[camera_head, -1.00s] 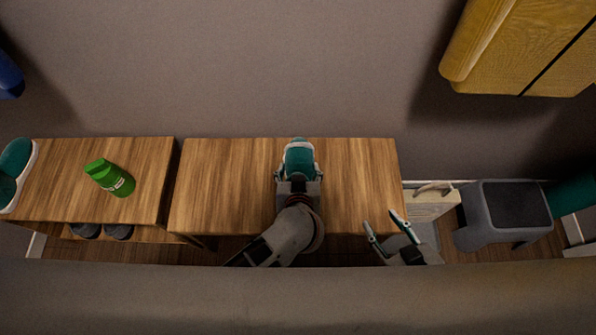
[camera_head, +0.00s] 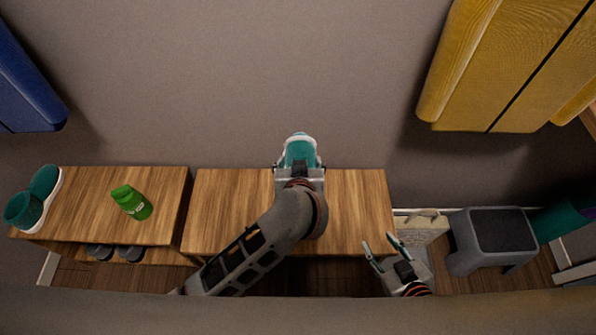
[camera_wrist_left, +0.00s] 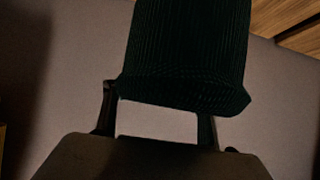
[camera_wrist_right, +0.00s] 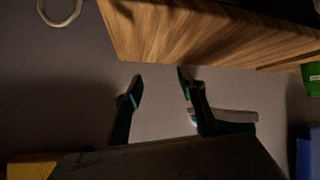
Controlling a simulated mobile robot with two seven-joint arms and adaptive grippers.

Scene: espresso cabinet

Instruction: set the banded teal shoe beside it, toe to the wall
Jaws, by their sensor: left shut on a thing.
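A teal shoe (camera_head: 300,152) with a white edge is held in my left gripper (camera_head: 299,172), over the back edge of the right bench in the head view. It looks raised, but its exact height is unclear. In the left wrist view the shoe (camera_wrist_left: 190,50) is a dark ribbed shape between the fingers. No band is clearly visible. Another teal shoe (camera_head: 43,182) with a white sole stands at the far left of the left bench. My right gripper (camera_head: 384,246) is open and empty, in front of the right bench's right end.
The right bench (camera_head: 225,215) has a clear top. A grey step stool (camera_head: 490,235) is at right. Yellow (camera_head: 495,70) and blue (camera_head: 25,85) things hang above.

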